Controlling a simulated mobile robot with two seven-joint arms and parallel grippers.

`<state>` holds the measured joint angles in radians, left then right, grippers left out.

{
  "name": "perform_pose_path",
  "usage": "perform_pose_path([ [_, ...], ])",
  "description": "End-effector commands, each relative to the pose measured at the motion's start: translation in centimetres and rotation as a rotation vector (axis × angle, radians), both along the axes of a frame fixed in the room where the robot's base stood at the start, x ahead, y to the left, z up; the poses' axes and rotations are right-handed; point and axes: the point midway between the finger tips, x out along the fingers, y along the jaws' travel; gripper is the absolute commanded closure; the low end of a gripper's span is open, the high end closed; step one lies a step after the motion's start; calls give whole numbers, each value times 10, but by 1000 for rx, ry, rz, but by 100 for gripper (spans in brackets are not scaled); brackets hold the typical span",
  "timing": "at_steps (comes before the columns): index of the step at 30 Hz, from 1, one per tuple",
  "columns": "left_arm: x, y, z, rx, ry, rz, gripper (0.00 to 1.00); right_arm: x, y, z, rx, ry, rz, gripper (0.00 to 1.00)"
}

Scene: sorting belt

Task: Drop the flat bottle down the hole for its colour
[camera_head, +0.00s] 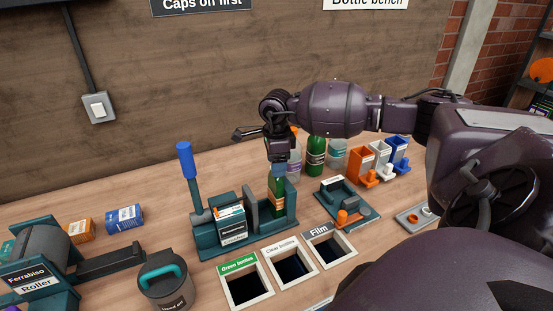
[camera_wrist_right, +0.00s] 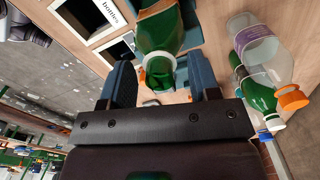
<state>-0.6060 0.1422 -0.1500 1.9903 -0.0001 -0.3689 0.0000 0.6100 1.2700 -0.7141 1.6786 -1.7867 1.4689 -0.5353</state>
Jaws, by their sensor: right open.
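The green bottle (camera_head: 276,197) with an orange-brown label stands in the teal press (camera_head: 207,246), beside its upright plate. Its uncapped neck also shows in the right wrist view (camera_wrist_right: 160,75). I cannot tell how flat it is. My right gripper (camera_head: 279,168) is just above the bottle, pointing down; in the wrist view its open fingers (camera_wrist_right: 160,82) are on either side of the neck. The hole marked "Green bottles" (camera_head: 238,265) is in front of the press, with the "Clear bottles" hole (camera_head: 275,254) and "Film" hole (camera_head: 319,235) to its right. My left gripper is out of view.
The press's blue-handled lever (camera_head: 186,161) stands up at left. Another green bottle (camera_head: 316,152) and clear bottles (camera_head: 337,154) stand behind, to the right. A teal fixture (camera_head: 346,205) and coloured bins (camera_head: 361,163) are at right. A lidded grey pot (camera_head: 166,287) is at front left.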

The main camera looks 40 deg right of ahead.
Motion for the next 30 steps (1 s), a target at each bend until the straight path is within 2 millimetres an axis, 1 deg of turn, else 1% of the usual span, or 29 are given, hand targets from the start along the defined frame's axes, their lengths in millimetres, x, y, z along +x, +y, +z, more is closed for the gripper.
perform_pose_path([
  [2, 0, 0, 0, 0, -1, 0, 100, 0, 0, 0, 0, 0, 0, 44],
  [3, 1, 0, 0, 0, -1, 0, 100, 0, 0, 0, 0, 0, 0, 45],
  [13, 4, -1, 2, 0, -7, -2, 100, 0, 0, 0, 0, 0, 0, 96],
  [20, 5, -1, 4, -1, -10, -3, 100, 0, 0, 3, 0, 0, 0, 97],
  [30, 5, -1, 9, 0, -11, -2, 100, 0, 0, 14, 0, 0, 0, 97],
])
